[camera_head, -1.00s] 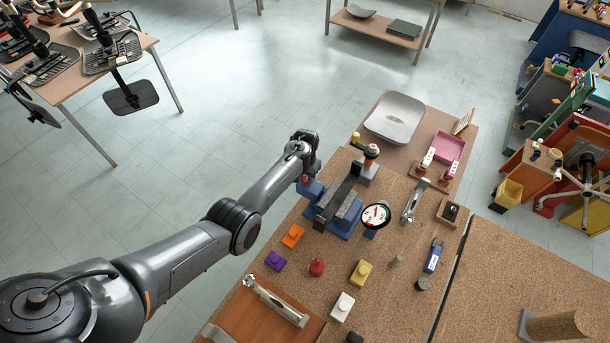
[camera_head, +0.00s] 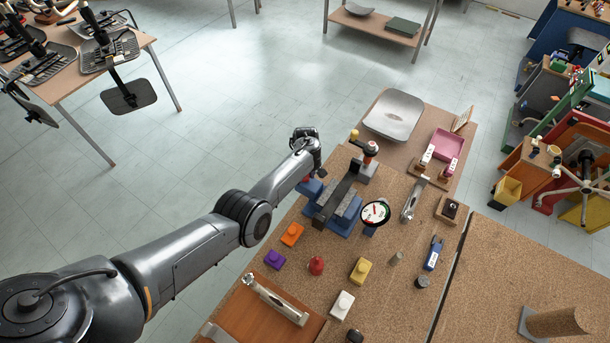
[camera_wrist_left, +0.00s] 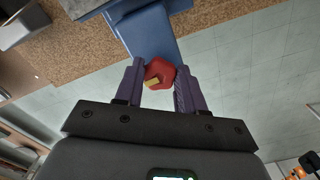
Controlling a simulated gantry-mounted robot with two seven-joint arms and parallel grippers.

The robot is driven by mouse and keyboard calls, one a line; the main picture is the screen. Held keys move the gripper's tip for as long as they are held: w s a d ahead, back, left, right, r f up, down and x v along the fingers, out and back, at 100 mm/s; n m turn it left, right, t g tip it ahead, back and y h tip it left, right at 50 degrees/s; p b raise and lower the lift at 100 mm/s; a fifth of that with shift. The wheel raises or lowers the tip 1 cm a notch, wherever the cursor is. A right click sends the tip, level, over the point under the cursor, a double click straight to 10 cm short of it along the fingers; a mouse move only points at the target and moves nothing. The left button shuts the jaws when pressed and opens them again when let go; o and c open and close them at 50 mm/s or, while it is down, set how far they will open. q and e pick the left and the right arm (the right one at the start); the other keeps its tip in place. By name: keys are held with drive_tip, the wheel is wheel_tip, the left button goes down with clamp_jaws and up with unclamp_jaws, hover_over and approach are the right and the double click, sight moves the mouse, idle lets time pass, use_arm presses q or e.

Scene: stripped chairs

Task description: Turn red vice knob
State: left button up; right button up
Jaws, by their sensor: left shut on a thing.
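The blue vice (camera_head: 334,206) with dark grey jaws stands on the cork-topped bench near its left edge. Its red knob (camera_wrist_left: 158,73) sits at the end of the vice's blue body (camera_wrist_left: 150,35) in the left wrist view, with a small yellow mark on it. My left gripper (camera_wrist_left: 160,84) has its two purple fingers on either side of the red knob, shut on it. In the head view my left gripper (camera_head: 308,172) is at the vice's left end, and the wrist hides most of the knob. My right gripper is not in view.
A round dial (camera_head: 375,213) stands right beside the vice. Orange (camera_head: 292,234), purple (camera_head: 274,259) and yellow (camera_head: 360,270) blocks and a red piece (camera_head: 316,265) lie in front. Open floor lies left of the bench.

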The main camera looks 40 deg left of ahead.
use_arm(q)
drive_tip(key=n, duration=0.2)
drive_tip(key=n+b, duration=0.1)
drive_tip(key=n, duration=0.2)
drive_tip(key=shift+w+d+b, duration=0.15)
drive_tip(key=shift+b, duration=0.15)
drive_tip(key=shift+n, duration=0.9)
drive_tip(key=shift+b, duration=0.3)
drive_tip(key=o, duration=1)
drive_tip(key=shift+d, duration=0.1)
drive_tip(key=shift+o, duration=0.2)
drive_tip(key=shift+r, duration=0.1)
